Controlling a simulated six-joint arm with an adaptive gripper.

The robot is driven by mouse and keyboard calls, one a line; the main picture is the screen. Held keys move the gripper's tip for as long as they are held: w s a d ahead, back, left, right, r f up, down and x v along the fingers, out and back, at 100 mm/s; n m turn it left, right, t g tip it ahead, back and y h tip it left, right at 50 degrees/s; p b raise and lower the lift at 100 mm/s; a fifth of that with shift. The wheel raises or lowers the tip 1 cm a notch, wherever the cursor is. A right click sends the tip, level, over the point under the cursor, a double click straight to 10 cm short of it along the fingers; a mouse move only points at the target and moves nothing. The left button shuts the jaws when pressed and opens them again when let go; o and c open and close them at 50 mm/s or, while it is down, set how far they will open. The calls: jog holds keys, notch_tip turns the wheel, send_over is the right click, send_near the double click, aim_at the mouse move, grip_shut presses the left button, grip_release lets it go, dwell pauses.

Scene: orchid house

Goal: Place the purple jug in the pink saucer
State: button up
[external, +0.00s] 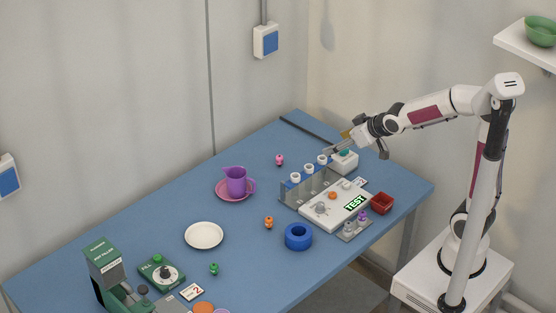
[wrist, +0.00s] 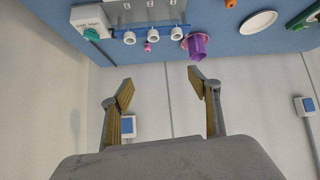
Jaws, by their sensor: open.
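The purple jug (external: 236,181) stands upright in the pink saucer (external: 221,195) on the blue table, left of the test rack. In the wrist view the jug (wrist: 197,46) and the saucer (wrist: 185,36) show at the top, beyond my fingers. My gripper (external: 334,149) is open and empty, above the far right part of the table, well apart from the jug. Its two fingers (wrist: 161,88) are spread in the wrist view with nothing between them.
Green devices (external: 106,266) stand at the near left.

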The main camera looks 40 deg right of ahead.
jog(key=s+d+r+m+g, duration=0.1)
jog(key=s+d+g, duration=0.1)
jog(key=s, duration=1.1)
jog(key=s+d+r+g, duration=0.1)
jog(key=s+d+g, duration=0.1)
jog(key=s, duration=1.2)
jog(key=shift+d+m+h, duration=0.15)
jog(key=shift+m+h, duration=0.25)
